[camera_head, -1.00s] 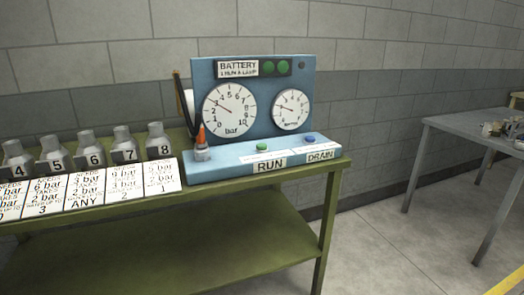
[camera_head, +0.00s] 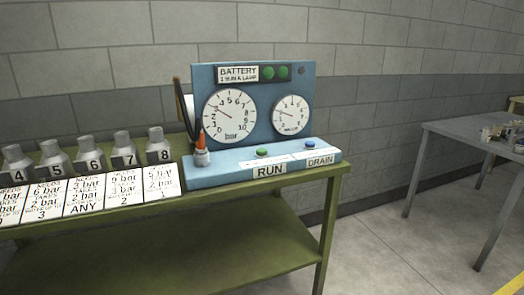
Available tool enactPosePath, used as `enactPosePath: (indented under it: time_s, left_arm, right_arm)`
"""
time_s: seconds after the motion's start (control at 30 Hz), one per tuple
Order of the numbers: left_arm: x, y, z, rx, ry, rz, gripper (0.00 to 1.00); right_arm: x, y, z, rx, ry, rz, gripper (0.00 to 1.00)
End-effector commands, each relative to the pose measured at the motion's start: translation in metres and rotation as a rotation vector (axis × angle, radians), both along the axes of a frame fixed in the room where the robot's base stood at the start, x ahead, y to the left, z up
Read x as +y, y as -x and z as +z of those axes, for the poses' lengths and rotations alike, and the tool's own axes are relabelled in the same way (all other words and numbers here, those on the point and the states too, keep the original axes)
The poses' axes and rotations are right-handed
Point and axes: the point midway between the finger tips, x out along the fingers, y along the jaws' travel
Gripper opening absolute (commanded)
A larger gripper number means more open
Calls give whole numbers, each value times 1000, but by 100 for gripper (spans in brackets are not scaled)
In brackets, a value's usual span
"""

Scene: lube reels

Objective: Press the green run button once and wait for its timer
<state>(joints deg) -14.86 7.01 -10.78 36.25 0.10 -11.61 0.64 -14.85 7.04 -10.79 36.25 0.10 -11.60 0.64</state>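The green run button (camera_head: 262,152) sits on the ledge of the blue panel (camera_head: 240,172), above the RUN label (camera_head: 269,171). Nothing touches it. A blue drain button (camera_head: 310,143) is to its right, above the DRAIN label (camera_head: 320,161). A large bar gauge (camera_head: 229,116) and a smaller gauge (camera_head: 291,115) face out from the upright part. No separate timer display can be made out. Neither of my grippers is in view.
The panel stands on a green bench (camera_head: 262,194). An orange-tipped fitting (camera_head: 201,150) is at the panel's left end. A grey table (camera_head: 470,135) with small items is at right, across open floor.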

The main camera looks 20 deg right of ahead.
Motion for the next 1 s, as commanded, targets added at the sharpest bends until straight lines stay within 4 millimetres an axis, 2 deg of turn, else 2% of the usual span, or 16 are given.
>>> enactPosePath:
  time_s: [0.03, 0.17, 1.0]
  left_arm:
    - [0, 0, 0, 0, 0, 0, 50]
    - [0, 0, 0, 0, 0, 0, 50]
    - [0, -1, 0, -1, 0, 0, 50]
  right_arm:
    - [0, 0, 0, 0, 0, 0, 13]
    - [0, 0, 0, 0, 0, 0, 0]
    - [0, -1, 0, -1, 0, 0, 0]
